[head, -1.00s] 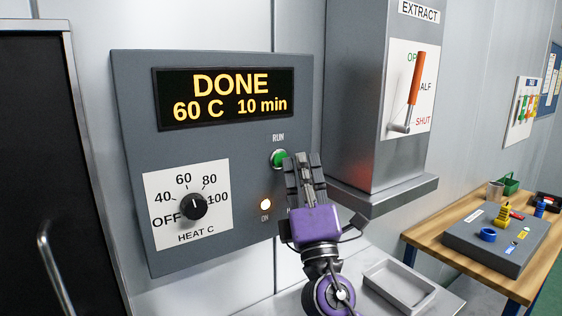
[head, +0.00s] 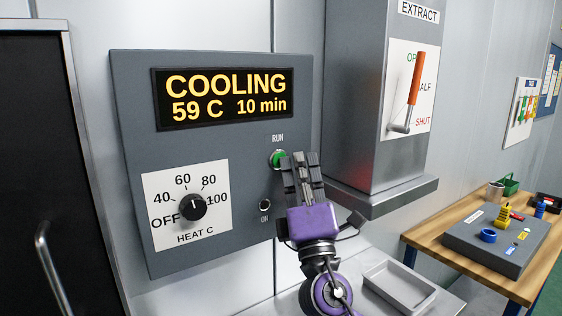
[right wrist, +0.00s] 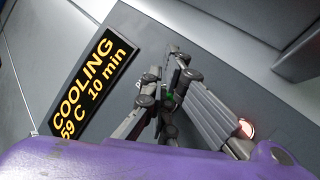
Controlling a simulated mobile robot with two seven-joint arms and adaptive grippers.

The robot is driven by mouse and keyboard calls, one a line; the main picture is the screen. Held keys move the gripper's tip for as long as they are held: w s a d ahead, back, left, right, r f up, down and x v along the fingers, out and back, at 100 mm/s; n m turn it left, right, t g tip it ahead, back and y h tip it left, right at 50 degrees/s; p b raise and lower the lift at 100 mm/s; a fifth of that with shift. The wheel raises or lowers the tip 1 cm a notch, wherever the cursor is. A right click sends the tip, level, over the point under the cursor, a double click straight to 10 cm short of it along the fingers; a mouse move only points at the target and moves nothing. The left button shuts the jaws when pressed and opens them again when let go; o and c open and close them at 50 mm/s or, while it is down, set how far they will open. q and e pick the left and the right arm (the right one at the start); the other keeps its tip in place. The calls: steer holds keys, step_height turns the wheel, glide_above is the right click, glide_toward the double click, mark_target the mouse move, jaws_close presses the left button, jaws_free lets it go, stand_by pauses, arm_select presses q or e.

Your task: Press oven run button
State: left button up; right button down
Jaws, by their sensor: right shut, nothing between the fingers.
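The green run button (head: 279,159) sits under the RUN label on the grey oven panel (head: 135,150). My right gripper (head: 298,160) is shut and empty, with its fingertips at the button's right edge in the head view. In the right wrist view the fingertips (right wrist: 172,62) meet over the button, and only a bit of green (right wrist: 169,98) shows between the fingers. I cannot tell whether they touch it. The display (head: 226,97) reads COOLING, 59 C, 10 min. My left gripper is not in view.
The ON lamp (head: 265,204) looks dark in the head view. An extract box (head: 368,150) with an orange-handled lever (head: 415,80) stands right of the panel. A grey tray (head: 399,287) lies below. A wooden bench (head: 440,238) holds several items at right.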

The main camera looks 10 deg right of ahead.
steer(key=shift+s, duration=0.15)
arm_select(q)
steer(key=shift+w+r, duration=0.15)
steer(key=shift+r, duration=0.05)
arm_select(e)
steer(key=shift+s+d, duration=0.25)
steer(key=shift+s, duration=0.35)
